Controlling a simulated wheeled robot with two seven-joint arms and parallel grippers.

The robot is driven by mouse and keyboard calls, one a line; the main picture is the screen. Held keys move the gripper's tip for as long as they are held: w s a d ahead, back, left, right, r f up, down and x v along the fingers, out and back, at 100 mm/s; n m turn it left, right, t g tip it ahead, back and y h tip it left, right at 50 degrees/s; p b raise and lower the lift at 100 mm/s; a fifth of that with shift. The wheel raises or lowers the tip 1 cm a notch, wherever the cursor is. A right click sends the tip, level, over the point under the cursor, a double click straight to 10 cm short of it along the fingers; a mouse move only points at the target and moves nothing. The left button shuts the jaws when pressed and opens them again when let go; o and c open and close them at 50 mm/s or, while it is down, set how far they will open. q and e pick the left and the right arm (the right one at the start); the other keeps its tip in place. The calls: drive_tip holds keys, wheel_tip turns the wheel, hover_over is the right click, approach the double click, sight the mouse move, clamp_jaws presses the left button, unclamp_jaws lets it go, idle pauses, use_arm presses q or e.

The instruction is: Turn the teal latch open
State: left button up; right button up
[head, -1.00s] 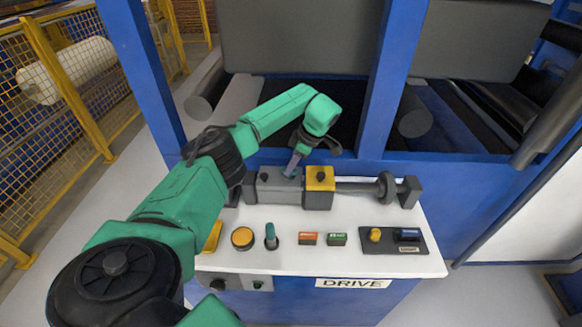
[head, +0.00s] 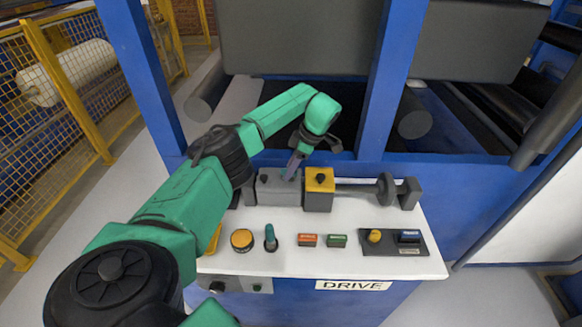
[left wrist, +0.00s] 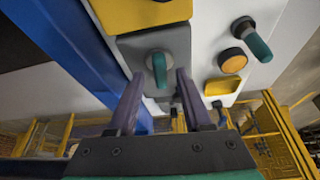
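The teal latch (left wrist: 159,69) sits on top of a grey block (left wrist: 180,42) in the left wrist view. It points along the picture's vertical, toward my gripper. My left gripper (left wrist: 160,80) is open, with one purple finger on each side of the latch's near end. Gaps show between the fingers and the latch; firm contact is not visible. In the head view my left gripper (head: 292,172) points down at the grey block (head: 272,189), and the latch is mostly hidden there. My right gripper is not in view.
A yellow-topped block (head: 319,182) adjoins the grey block, with a shaft to its right. On the white panel (head: 290,262) stand a yellow button (head: 241,239), an upright teal-handled lever (head: 271,240) and several small switches. A blue post (head: 390,80) rises behind.

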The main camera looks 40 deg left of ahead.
use_arm(q)
drive_tip(key=b+v, duration=0.1)
drive_tip(key=v, duration=1.3)
drive_tip(key=shift+r+b, duration=0.2)
drive_tip(key=shift+b, duration=0.1)
drive_tip(key=shift+w+d, duration=0.1)
